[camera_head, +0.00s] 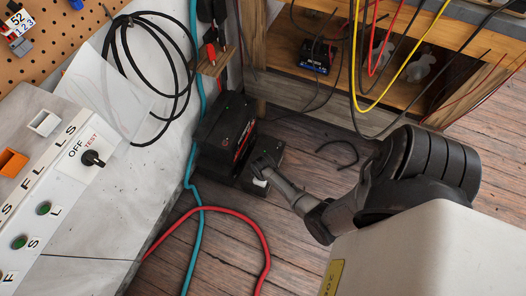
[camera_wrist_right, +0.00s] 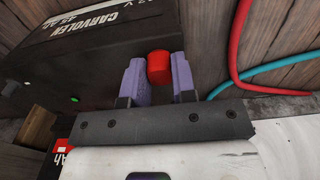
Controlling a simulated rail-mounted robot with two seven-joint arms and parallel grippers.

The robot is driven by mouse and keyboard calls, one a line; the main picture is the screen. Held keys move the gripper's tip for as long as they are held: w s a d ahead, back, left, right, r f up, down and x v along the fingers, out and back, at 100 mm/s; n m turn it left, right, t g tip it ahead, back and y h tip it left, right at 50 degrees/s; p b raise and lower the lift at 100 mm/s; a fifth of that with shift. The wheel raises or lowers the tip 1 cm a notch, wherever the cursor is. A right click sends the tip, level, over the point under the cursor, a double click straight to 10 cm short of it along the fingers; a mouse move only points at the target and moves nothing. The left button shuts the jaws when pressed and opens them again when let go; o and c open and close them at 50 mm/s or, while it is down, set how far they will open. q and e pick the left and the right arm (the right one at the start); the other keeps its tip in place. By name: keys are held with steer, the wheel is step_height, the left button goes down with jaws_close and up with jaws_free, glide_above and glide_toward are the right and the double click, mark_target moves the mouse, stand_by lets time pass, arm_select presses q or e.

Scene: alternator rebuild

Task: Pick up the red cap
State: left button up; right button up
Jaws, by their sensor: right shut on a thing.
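The red cap (camera_wrist_right: 159,67) is a short red cylinder in the right wrist view. It sits between the two purple finger pads of my right gripper (camera_wrist_right: 158,78), which is shut on it. Beside and behind it is a black battery (camera_wrist_right: 70,65) lettered CARVOLEN. I cannot tell whether the cap touches the battery. In the head view my right arm reaches in from the right, and its gripper (camera_head: 263,167) is low beside a black box (camera_head: 222,128). The cap is not visible there. My left gripper is in neither view.
A red cable (camera_head: 262,240) and a teal cable (camera_head: 197,225) run over the wooden floor near the arm. A white panel (camera_head: 62,150) with switches stands at left. Yellow, red and black wires (camera_head: 356,65) hang before an open wooden shelf at top right.

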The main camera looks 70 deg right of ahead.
steer(key=shift+r+p, duration=0.6)
steer(key=shift+r, duration=0.15)
step_height(320, 180, up, 3)
steer(key=p, duration=0.3)
steer(key=shift+r, duration=0.15)
steer(key=s+r+p, duration=0.6)
steer(key=s+p, duration=0.2)
steer(key=s, duration=0.3)
steer(key=shift+s+d, duration=0.35)
steer(key=shift+d, duration=0.05)
steer(key=shift+w, duration=0.2)
